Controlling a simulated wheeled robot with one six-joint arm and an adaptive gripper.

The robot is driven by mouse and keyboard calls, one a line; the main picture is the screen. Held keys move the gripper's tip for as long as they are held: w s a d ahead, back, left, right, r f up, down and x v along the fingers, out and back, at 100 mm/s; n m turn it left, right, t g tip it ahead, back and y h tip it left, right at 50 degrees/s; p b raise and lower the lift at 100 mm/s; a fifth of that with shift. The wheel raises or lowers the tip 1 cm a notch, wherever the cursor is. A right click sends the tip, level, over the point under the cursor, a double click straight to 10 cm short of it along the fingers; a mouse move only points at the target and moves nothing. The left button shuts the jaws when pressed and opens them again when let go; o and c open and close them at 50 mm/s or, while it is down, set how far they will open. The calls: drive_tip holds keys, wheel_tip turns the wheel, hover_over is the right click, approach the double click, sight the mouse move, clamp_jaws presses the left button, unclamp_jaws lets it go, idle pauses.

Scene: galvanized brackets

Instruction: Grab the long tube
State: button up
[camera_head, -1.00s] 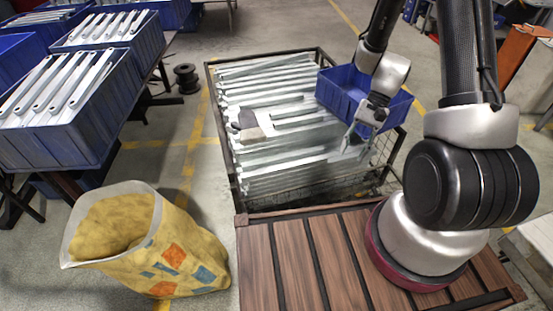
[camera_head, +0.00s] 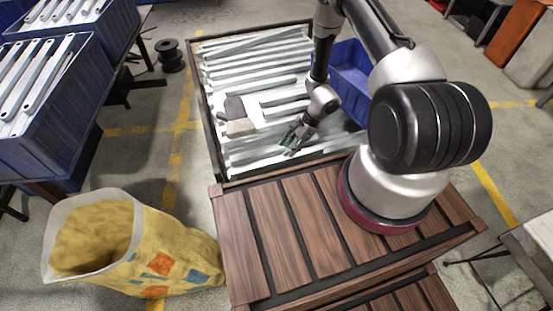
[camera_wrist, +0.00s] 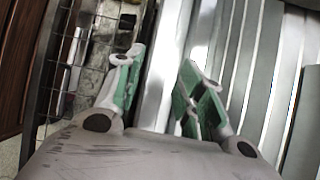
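Long silvery metal pieces (camera_head: 255,82) lie in rows across a dark-framed crate (camera_head: 204,120); I cannot tell which one is the long tube. My gripper (camera_head: 291,146) is low over the near part of this crate, pointing down at the pieces. In the wrist view, the gripper (camera_wrist: 160,88) has its two green-padded fingers spread apart. A bright long piece (camera_wrist: 165,62) runs between and beyond them, closer to the right finger; I cannot tell whether they touch. More long pieces (camera_wrist: 250,70) lie side by side to the right.
A blue bin (camera_head: 350,75) stands at the crate's right side. A grey-and-beige object (camera_head: 238,118) lies on the pieces. The crate's wire wall (camera_wrist: 62,75) is close left of my fingers. A yellow sack (camera_head: 165,245) and blue bins (camera_head: 62,120) stand at left.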

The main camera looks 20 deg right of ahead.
sight(278, 159)
drive_tip(key=x, duration=0.7)
drive_tip(key=shift+w+d, duration=0.1)
drive_tip(key=shift+d, duration=0.05)
drive_tip(key=shift+c, duration=0.2)
clamp_jaws()
